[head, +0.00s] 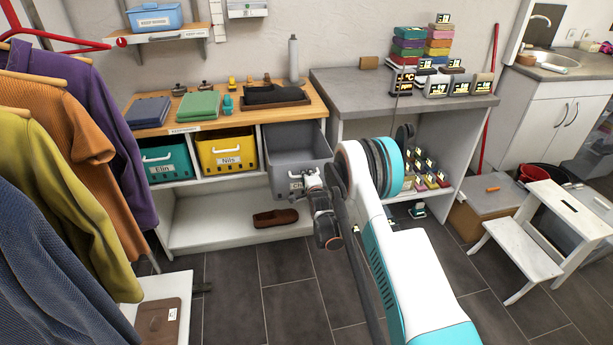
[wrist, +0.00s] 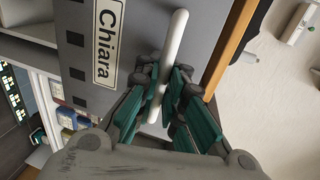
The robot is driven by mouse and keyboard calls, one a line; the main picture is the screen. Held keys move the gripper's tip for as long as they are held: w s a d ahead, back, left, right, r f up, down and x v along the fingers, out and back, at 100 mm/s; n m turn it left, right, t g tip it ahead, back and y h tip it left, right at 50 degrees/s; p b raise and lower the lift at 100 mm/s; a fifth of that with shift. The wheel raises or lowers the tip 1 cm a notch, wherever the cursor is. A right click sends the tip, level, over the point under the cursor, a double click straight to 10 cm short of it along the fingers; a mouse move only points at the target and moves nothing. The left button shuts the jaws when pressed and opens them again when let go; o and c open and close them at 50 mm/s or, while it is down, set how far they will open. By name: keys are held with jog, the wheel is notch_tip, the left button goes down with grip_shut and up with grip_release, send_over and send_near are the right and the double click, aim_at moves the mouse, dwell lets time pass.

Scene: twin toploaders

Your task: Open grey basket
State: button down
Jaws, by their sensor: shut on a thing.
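The grey basket (head: 283,142) sits in the right bay of the wooden-topped shelf. It stands out forward of the shelf front, and its empty-looking inside shows from above. Its front, labelled "Chiara" (wrist: 107,42), fills the upper left of the wrist view. A white bar handle (wrist: 174,47) is fixed to that front. My gripper (wrist: 166,98) is shut on this handle, with its teal-padded fingers on both sides of it. In the head view, my gripper (head: 312,182) is at the basket's front, and my arm hides part of the basket's right side.
A teal basket "Elin" (head: 165,163) and a yellow basket "Nils" (head: 227,152) sit left of the grey one. Hanging clothes (head: 75,150) crowd the left. A white step stool (head: 541,236) stands right. Floor in front is clear.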

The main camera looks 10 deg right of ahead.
jog(key=shift+s, duration=0.1)
jog(key=c, duration=2)
grip_release()
jog(key=v, duration=0.7)
jog(key=shift+s, duration=0.25)
